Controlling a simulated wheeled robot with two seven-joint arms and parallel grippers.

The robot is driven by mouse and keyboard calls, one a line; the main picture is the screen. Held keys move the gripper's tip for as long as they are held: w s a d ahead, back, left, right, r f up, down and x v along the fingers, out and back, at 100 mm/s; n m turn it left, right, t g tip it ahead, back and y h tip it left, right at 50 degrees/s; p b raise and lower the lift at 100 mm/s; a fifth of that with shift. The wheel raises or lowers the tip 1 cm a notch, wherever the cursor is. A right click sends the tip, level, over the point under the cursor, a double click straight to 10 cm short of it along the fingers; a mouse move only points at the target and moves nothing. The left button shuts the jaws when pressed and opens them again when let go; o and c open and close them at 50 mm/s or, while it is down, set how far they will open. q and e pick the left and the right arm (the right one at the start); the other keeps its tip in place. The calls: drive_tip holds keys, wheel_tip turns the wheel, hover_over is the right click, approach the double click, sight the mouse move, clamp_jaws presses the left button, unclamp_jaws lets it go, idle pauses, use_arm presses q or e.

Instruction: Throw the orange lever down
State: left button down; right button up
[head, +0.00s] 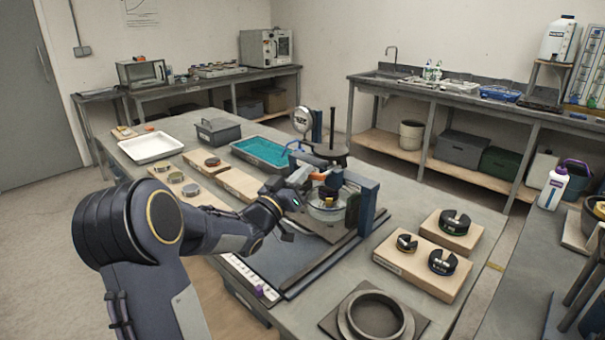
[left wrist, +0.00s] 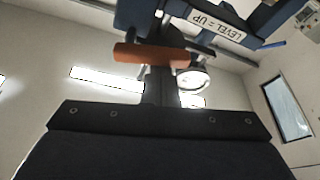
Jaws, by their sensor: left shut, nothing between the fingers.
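The orange lever (head: 321,176) shows as a small orange piece on the blue frame (head: 367,205) at the middle of the table. The dark part filling the bottom of the left wrist view hides what is below. My right gripper is not in view.
A glass bowl (head: 327,210) sits within the frame. A wooden board with slotted black weights (head: 442,262) and a ring on a plate (head: 375,314) stand to the right and front. A teal tray (head: 262,152) and a white tray (head: 152,147) lie behind.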

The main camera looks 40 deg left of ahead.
use_arm(q)
drive_tip(key=shift+d+f+n+g+y+b, duration=0.2)
drive_tip(key=shift+d+f+n+g+y, duration=0.35)
drive_tip(key=shift+n, duration=2.4)
drive_tip(key=shift+d+f+n+g+y+b, duration=0.2)
drive_tip(key=shift+f+n+g+y, duration=0.65)
drive_tip(key=shift+n, duration=2.05)
drive_tip(key=shift+d+f+n+g+y+b, duration=0.15)
drive_tip(key=shift+d+f+n+g+y, duration=0.4)
drive_tip(key=shift+n, duration=2.4)
drive_tip(key=shift+a+g, duration=0.15)
drive_tip(key=shift+g, duration=0.1)
